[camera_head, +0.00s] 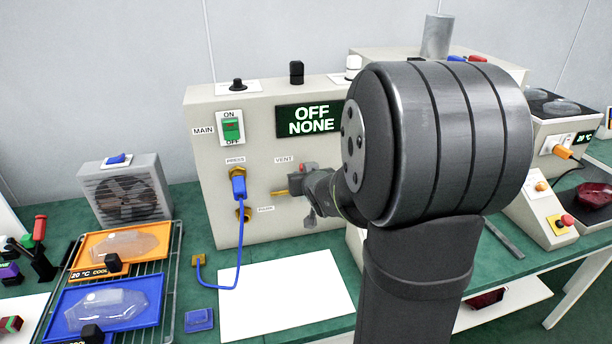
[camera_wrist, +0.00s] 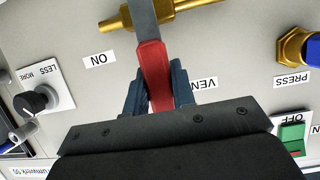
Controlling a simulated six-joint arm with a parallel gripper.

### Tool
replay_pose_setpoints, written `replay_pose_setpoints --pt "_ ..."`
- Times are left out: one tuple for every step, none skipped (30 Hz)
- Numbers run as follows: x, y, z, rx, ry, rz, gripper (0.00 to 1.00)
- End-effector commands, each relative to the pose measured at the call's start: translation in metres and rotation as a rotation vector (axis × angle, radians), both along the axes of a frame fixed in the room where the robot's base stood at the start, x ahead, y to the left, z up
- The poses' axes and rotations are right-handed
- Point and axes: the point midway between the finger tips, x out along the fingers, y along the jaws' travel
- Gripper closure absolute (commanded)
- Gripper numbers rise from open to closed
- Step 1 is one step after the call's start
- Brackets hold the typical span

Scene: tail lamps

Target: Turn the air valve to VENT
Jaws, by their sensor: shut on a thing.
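The air valve is on the front of the beige test box, with a brass body (camera_wrist: 180,8) and a red-sleeved grey lever (camera_wrist: 155,68). My gripper (camera_wrist: 157,88) has its two fingers on either side of the red sleeve and is shut on it. The lever stands between the ON label (camera_wrist: 100,60) and the VENT label (camera_wrist: 203,83), on neither one. In the head view, the VENT label (camera_head: 284,160) shows just left of my gripper (camera_head: 302,185), and a brass pipe end (camera_head: 279,193) sticks out below it. My arm hides much of the valve there.
A blue hose plug (camera_head: 238,185) sits in the PRESS port, its hose looping onto the bench. The display (camera_head: 310,120) reads OFF NONE beside the green MAIN switch (camera_head: 231,128). A LESS/MORE knob (camera_wrist: 35,100) is near the valve. A white sheet (camera_head: 285,295) lies in front.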

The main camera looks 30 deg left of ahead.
Motion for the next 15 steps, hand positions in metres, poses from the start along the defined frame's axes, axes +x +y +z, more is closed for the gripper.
replay_pose_setpoints --pt "-0.0002 0.0005 0.0005 -0.002 -0.003 0.002 1.00" --pt "-0.0002 0.0005 0.0004 -0.003 -0.004 0.002 1.00" --pt "-0.0003 0.0006 0.0005 -0.003 -0.005 0.002 1.00" --pt "-0.0003 0.0006 0.0005 -0.004 -0.005 0.001 1.00" --pt "-0.0003 0.0006 0.0005 -0.004 -0.005 0.001 1.00" --pt "-0.0003 0.0006 0.0005 -0.004 -0.006 0.002 1.00" --pt "-0.0003 0.0006 0.0005 -0.004 -0.005 0.003 1.00" --pt "-0.0003 0.0007 0.0004 -0.004 -0.005 0.003 1.00" --pt "-0.0003 0.0007 0.0004 -0.004 -0.005 0.003 1.00" --pt "-0.0004 0.0008 0.0004 -0.004 -0.005 0.003 1.00" --pt "-0.0004 0.0008 0.0004 -0.004 -0.005 0.003 1.00" --pt "-0.0004 0.0008 0.0004 -0.004 -0.005 0.003 1.00" --pt "-0.0004 0.0008 0.0004 -0.004 -0.005 0.003 0.71" --pt "-0.0004 0.0008 0.0004 -0.004 -0.005 0.003 0.65" --pt "-0.0004 0.0008 0.0004 -0.004 -0.005 0.003 0.57"
